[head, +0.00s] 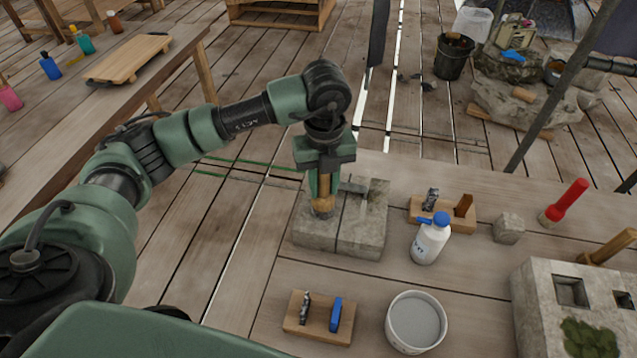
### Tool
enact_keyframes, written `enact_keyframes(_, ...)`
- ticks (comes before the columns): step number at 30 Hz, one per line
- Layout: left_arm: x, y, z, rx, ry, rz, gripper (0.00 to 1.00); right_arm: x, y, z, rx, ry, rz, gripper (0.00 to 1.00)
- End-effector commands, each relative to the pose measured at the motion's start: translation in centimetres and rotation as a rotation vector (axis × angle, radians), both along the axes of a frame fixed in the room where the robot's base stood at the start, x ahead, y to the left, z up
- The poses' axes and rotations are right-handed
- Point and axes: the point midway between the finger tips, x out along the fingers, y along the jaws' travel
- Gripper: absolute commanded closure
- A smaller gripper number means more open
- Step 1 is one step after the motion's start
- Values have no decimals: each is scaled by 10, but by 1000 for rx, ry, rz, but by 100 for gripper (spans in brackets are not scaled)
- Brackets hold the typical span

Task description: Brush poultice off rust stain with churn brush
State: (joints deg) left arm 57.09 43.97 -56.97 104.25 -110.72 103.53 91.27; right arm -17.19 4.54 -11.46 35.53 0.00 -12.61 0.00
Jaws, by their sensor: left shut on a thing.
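My left gripper (324,184) points down over the grey stone block (366,228) on the near deck. It is shut on a brush with a tan wooden handle, taken to be the churn brush (323,205). The brush stands upright, its lower end at the block's left part; whether its bristles touch the stone is hard to tell. A dark grey metal piece (354,188) lies on the block just right of the gripper. I cannot make out the poultice or rust stain; the gripper and brush cover part of the block's top. My right gripper is not in view.
A white bottle with blue cap (431,240), a wooden tool holder (425,212), a small stone cube (508,228) and a red-handled tool (567,202) stand to the right. A white tub (415,322) and another holder (318,318) are nearer. A mossy block (545,315) fills the lower right.

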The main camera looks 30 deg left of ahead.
Motion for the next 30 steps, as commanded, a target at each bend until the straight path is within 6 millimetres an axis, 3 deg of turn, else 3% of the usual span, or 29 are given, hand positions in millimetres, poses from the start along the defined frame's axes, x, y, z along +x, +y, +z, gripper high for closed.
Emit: enact_keyframes(30, 11, -41, -2, -1, 1, 0, 100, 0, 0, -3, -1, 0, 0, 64)
